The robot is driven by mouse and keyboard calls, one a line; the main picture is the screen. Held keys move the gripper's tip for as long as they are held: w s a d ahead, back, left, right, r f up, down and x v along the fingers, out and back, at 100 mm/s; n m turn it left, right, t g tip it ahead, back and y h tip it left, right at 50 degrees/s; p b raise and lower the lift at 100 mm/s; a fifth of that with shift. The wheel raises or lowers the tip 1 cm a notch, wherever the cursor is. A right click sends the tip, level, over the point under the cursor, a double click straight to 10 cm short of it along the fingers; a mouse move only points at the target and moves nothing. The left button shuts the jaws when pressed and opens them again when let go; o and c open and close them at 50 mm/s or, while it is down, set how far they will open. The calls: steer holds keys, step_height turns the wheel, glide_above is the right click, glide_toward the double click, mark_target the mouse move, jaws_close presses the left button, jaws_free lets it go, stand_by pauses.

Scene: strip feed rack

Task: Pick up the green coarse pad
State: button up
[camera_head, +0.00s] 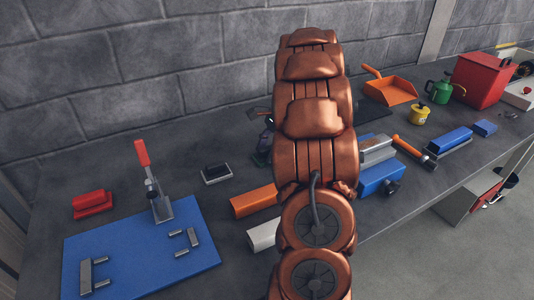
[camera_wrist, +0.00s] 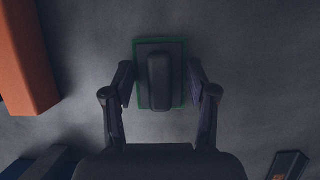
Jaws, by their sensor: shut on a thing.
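The green coarse pad shows in the wrist view as a flat, green-edged rectangle with a dark raised grip block (camera_wrist: 159,82) along its middle. My gripper (camera_wrist: 160,75) has one finger at each side of the pad and is shut on it. The grey surface shows around the pad; I cannot tell whether the pad still touches it.
A red pad (camera_head: 92,200) and a black-gripped pad (camera_head: 216,173) lie left on the bench. A blue plate (camera_head: 140,250) with an upright red-handled lever is at front left. An orange block (camera_head: 254,201) lies close by, also in the wrist view (camera_wrist: 28,60). An orange dustpan (camera_head: 390,90) lies right.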

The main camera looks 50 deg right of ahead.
mark_target(267, 148)
step_height(267, 148, up, 10)
steer(key=shift+b, duration=0.3)
stand_by(0.3)
steer(key=o, duration=0.6)
steer(key=c, duration=0.5)
steer(key=shift+o, duration=0.2)
steer(key=shift+s, duration=0.15)
